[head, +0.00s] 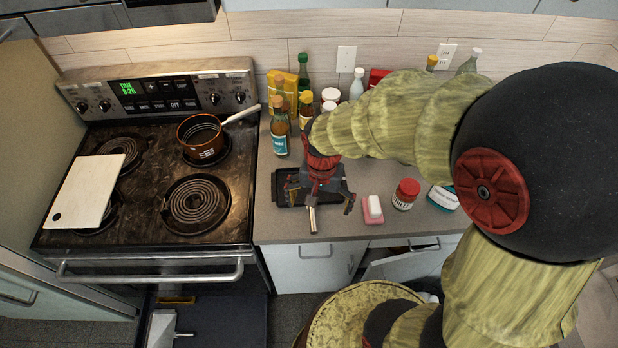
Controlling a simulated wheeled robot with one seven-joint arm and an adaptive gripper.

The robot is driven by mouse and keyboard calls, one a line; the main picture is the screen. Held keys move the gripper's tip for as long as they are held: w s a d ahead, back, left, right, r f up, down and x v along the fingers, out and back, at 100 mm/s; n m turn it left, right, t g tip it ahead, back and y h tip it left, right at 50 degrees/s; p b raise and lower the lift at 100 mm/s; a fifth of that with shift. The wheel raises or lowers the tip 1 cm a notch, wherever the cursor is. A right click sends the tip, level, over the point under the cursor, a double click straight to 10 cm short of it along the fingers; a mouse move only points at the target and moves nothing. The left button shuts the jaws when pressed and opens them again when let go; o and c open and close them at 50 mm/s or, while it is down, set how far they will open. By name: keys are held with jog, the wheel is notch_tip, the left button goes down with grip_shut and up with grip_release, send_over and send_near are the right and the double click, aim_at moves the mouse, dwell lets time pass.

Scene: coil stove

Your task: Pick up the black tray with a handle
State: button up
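The black tray (287,188) lies flat on the grey counter just right of the stove. Its left part shows; its middle and right are largely hidden under my gripper. A short light metal handle (312,217) sticks out from beneath my gripper towards the counter's front edge and appears to belong to the tray. My gripper (321,203) points down over the tray, its two dark fingers spread apart on either side of the handle. I cannot tell whether the fingers touch the tray.
A sponge holder with a white block (374,208) and a red-lidded jar (405,194) stand close on the right. Several bottles (280,132) stand behind. The stove (150,235) on the left holds a brown pan (201,138) and a white board (85,190). A cabinet door below is ajar.

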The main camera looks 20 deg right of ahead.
aim_at(312, 215)
jog(key=w+f+m+p, duration=0.1)
jog(key=f+m+p, duration=0.1)
jog(key=m, duration=0.2)
jog(key=w+f+m+p, duration=0.2)
jog(key=m+p, duration=0.1)
jog(key=m, duration=0.1)
jog(key=w+f+m+p, duration=0.1)
jog(key=f+m+p, duration=0.1)
jog(key=f+m, duration=0.1)
jog(key=shift+w+m+g, duration=0.3)
jog(key=shift+w+m, duration=0.05)
jog(key=shift+m, duration=0.25)
jog(key=shift+w+f+m, duration=0.3)
jog(key=shift+w+m, duration=0.15)
jog(key=shift+m, duration=0.35)
jog(key=shift+f, duration=0.55)
jog(key=f, duration=0.4)
jog(key=f+p, duration=0.1)
jog(key=f, duration=0.1)
jog(key=shift+s+d, duration=0.15)
jog(key=shift+s, duration=0.2)
jog(key=shift+w+f, duration=0.1)
jog(key=shift+f, duration=0.3)
jog(key=c, duration=0.3)
jog(key=c, duration=0.9)
